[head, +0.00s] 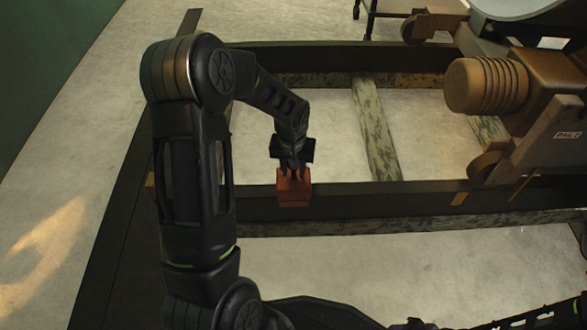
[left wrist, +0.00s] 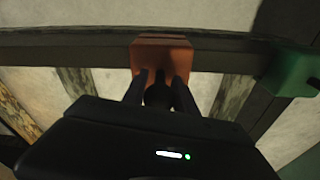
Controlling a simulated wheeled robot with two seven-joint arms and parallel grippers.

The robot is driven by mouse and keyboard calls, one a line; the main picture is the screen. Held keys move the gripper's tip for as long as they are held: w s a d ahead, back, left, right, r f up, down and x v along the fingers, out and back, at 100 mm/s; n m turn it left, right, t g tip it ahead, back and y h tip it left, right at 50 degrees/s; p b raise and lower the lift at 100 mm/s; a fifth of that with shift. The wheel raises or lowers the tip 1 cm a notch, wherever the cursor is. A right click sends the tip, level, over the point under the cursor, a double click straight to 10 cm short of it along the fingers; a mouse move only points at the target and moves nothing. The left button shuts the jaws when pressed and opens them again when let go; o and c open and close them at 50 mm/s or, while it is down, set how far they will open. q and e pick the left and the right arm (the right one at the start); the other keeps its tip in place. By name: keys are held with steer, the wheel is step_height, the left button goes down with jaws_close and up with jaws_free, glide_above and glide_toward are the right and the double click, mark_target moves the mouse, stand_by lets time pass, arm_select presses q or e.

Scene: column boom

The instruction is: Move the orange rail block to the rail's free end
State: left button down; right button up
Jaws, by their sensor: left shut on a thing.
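The orange rail block (head: 293,190) sits at the near dark rail (head: 380,200), left of its middle. It looks upright and straddles the rail; I cannot tell whether it bears fully on it. My left gripper (head: 294,170) comes down from above and is shut on the block's upper part. In the left wrist view the block (left wrist: 161,52) is at the tips of the gripper's two dark fingers (left wrist: 161,82). The rail's left end is hidden behind my left arm in the head view. My right gripper is not in view.
A large brown machine with a ribbed cylinder (head: 487,84) and rollers stands over the rails at right. A far rail (head: 330,57) and a pale crossbar (head: 376,130) lie beyond. A green object (left wrist: 295,75) shows in the left wrist view.

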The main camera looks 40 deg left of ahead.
arm_select(q)
steer(key=c, duration=0.9)
jaws_free()
steer(key=r+p, duration=0.1)
steer(key=r, duration=0.1)
steer(key=r+p, duration=0.1)
steer(key=r, duration=0.2)
steer(key=s+r+p, duration=0.1)
steer(key=r, duration=0.1)
steer(key=shift+d+r, duration=0.2)
steer(key=shift+r, duration=0.2)
